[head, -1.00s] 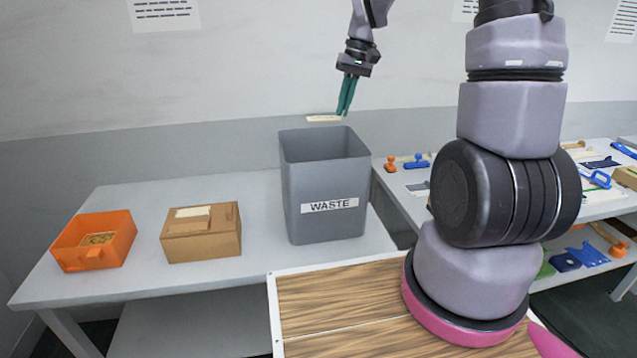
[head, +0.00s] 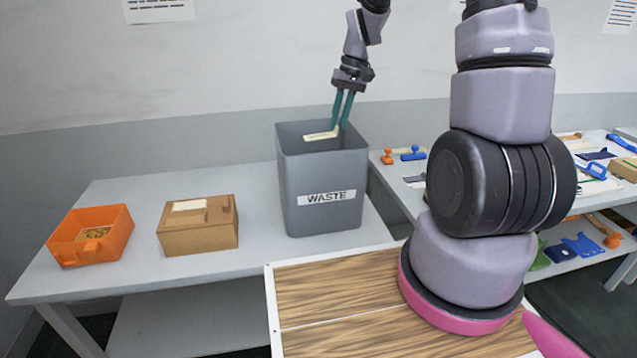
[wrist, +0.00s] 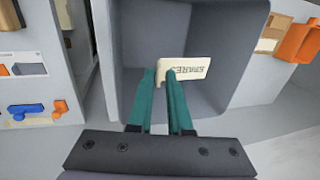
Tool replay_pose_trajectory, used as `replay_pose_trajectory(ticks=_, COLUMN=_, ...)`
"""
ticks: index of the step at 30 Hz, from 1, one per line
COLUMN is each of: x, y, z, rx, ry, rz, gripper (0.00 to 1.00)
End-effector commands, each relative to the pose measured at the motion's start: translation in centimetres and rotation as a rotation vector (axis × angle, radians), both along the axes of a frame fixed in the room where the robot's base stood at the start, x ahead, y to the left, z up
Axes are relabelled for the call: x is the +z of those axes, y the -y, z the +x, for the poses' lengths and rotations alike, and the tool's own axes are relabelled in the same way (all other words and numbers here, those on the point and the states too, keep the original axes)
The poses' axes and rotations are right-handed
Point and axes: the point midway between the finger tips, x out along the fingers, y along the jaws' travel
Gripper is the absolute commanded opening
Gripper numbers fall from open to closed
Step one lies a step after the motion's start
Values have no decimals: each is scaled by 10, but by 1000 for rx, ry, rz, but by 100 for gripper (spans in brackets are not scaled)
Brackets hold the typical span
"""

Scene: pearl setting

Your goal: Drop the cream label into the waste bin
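The cream label (head: 321,135) is tilted at the mouth of the grey waste bin (head: 325,197), just below my fingertips. In the wrist view the label (wrist: 190,70) shows upside-down dark lettering, against the inside of the bin (wrist: 240,50). My gripper (head: 339,124) points down over the bin. Its two teal fingers are apart with a gap between them, as also seen in the wrist view (wrist: 160,75). The label's left end is by the fingertips; I cannot tell whether it touches them. The bin's floor is partly hidden.
A cardboard box (head: 197,238) with a cream label on top and an orange bin (head: 92,240) stand left on the grey table (head: 130,275). Orange and blue stamps (head: 413,154) lie on the bench to the right.

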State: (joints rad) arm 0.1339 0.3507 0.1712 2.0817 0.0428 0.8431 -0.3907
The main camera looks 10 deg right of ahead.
Motion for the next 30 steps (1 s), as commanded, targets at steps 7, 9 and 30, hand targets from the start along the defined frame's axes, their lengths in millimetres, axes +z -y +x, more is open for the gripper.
replay_pose_trajectory(ticks=7, x=0, y=0, z=0, rx=0, ry=0, rz=0, gripper=38)
replay_pose_trajectory(ticks=9, x=0, y=0, z=0, rx=0, ry=0, rz=0, gripper=38)
replay_pose_trajectory(ticks=30, x=99, y=24, z=0, rx=0, ry=1, rz=0, gripper=38)
